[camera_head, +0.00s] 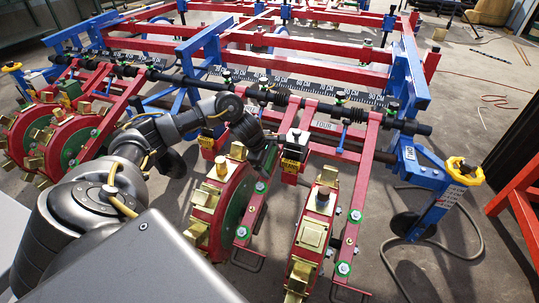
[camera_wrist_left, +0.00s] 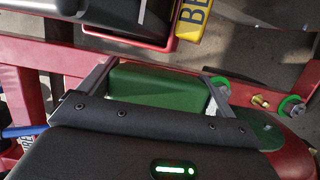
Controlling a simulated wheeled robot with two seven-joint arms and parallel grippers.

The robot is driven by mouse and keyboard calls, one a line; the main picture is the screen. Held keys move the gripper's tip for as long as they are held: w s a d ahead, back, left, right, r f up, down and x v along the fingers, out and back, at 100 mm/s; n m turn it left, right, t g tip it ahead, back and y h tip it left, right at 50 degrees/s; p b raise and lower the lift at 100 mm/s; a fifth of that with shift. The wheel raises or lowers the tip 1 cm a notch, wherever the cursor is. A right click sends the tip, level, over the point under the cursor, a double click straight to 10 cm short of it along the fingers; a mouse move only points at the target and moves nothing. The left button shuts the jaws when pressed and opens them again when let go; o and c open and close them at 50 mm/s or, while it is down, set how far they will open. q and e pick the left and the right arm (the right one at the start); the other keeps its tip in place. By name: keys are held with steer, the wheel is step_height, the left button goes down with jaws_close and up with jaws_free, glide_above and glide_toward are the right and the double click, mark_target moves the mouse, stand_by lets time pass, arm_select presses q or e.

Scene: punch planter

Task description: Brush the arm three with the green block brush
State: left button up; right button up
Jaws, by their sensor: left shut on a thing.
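My left gripper (camera_head: 262,157) reaches in from the left, over the red planter arm (camera_head: 258,200) beside the third wheel from the left. In the left wrist view the gripper (camera_wrist_left: 160,72) is shut on a green block (camera_wrist_left: 155,90), which lies between its two fingers. The block's bristles cannot be made out, and the block is hidden behind the gripper in the head view. A red bar (camera_wrist_left: 45,55) runs close by the fingers. I cannot tell whether the block touches the red arm, nor read which arm bears the number three.
A black box with a yellow label (camera_head: 291,164) stands right of the gripper. Gold-toothed wheels (camera_head: 222,205) and (camera_head: 311,235) hang in front. Blue posts (camera_head: 415,70) and a black toolbar (camera_head: 330,110) cross behind. Free floor (camera_head: 440,270) lies at the right, with a hose.

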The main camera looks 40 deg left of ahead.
mark_target(275, 149)
arm_select(q)
steer(key=shift+w+a+r, duration=0.15)
steer(key=shift+w+r, duration=0.05)
steer(key=shift+w, duration=0.2)
steer(key=shift+w+a+r, duration=0.1)
steer(key=shift+w+r, duration=0.1)
steer(key=shift+w, duration=0.2)
steer(key=shift+w+a+r+b, duration=0.1)
steer(key=shift+w+a+b, duration=0.15)
steer(key=shift+w, duration=0.2)
steer(key=shift+w+a+r+b, duration=0.1)
steer(key=shift+w+b, duration=0.15)
steer(key=shift+w, duration=0.2)
steer(key=shift+w+a+r, duration=0.1)
steer(key=shift+w+r, duration=0.1)
steer(key=shift+w, duration=0.2)
steer(key=shift+s, duration=0.1)
steer(key=shift+s+d+f, duration=0.2)
steer(key=shift+s, duration=0.4)
steer(key=shift+s+d+f, duration=0.2)
steer(key=shift+s, duration=0.4)
steer(key=shift+s+d+f, duration=0.25)
steer(key=shift+s+f, duration=0.1)
steer(key=shift+s, duration=0.3)
steer(key=shift+s+d+f, duration=0.2)
steer(key=shift+s+f, duration=0.15)
steer(key=shift+s, duration=0.3)
